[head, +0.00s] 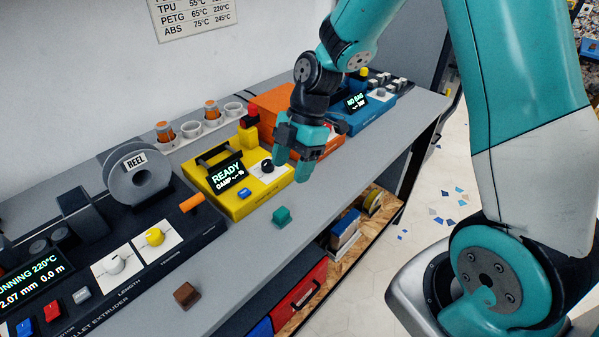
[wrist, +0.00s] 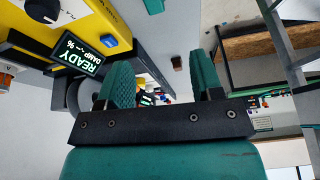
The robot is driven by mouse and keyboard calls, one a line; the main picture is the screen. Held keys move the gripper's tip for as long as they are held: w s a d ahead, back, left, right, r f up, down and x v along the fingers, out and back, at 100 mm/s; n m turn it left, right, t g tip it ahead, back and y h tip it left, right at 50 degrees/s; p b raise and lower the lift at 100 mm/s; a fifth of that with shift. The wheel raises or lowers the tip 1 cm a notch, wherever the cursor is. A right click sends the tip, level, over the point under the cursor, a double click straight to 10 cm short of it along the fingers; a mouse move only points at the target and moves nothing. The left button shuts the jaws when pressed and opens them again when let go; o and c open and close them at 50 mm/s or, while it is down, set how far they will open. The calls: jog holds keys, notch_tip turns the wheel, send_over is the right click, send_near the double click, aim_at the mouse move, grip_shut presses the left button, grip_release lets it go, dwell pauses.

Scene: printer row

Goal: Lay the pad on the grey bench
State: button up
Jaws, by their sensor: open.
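The grey bench (head: 240,237) runs from the lower left to the upper right in the head view. My gripper (head: 292,165) is over it, at the right end of the yellow machine marked READY (head: 245,203). In the wrist view my gripper (wrist: 162,78) is open, with nothing held between its two teal fingers. A small green block (head: 282,216) lies on the bench in front of the yellow machine. A brown block (head: 187,294) lies nearer the front left. I cannot pick out for certain anything that is the pad.
A black extruder panel (head: 128,262) with a reel (head: 138,176) fills the left. An orange box (head: 272,102) and a blue machine (head: 372,108) stand at the back right. The bench's front strip is mostly clear. A shelf with a red drawer (head: 302,289) is below.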

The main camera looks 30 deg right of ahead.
jog(key=s+a+r+m, duration=0.4)
jog(key=s+r+m, duration=0.2)
jog(key=s, duration=0.3)
jog(key=s+a+r+m+t, duration=0.1)
jog(key=s+a+r+m, duration=0.2)
jog(key=s+r+m, duration=0.4)
jog(key=s+r, duration=0.1)
jog(key=s, duration=0.2)
jog(key=shift+a+r+m, duration=0.25)
jog(key=shift+a+m, duration=0.05)
jog(key=shift+a, duration=0.05)
jog(key=shift+a, duration=0.1)
